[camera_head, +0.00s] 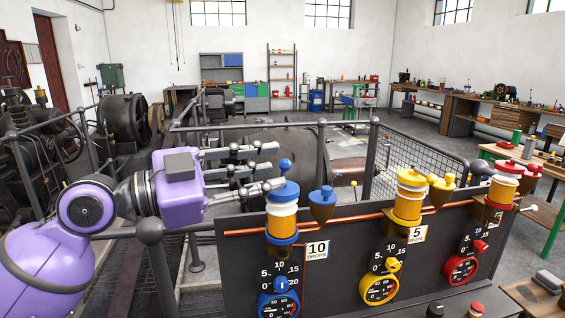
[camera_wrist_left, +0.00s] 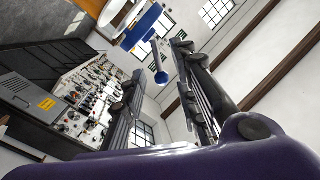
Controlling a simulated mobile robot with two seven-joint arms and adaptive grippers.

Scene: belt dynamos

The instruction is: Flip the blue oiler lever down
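The blue oiler (camera_head: 283,218) stands at the near left of the dark panel, with a clear cup between blue parts. Its small blue lever knob (camera_head: 285,164) sticks up above the blue cap. In the left wrist view the blue knob (camera_wrist_left: 162,77) hangs on a short stem and appears between my fingers. My left gripper (camera_head: 276,166) is open, with its fingertips close to the knob, one above and one below it in the head view. Whether a finger touches the knob I cannot tell. My right gripper is in neither view.
A blue funnel (camera_head: 322,204) stands just right of the oiler. A copper pipe (camera_head: 350,220) runs along the panel. The yellow oiler (camera_head: 408,197) and red oiler (camera_head: 503,187) stand farther right. A dark railing (camera_head: 322,150) rises behind the panel.

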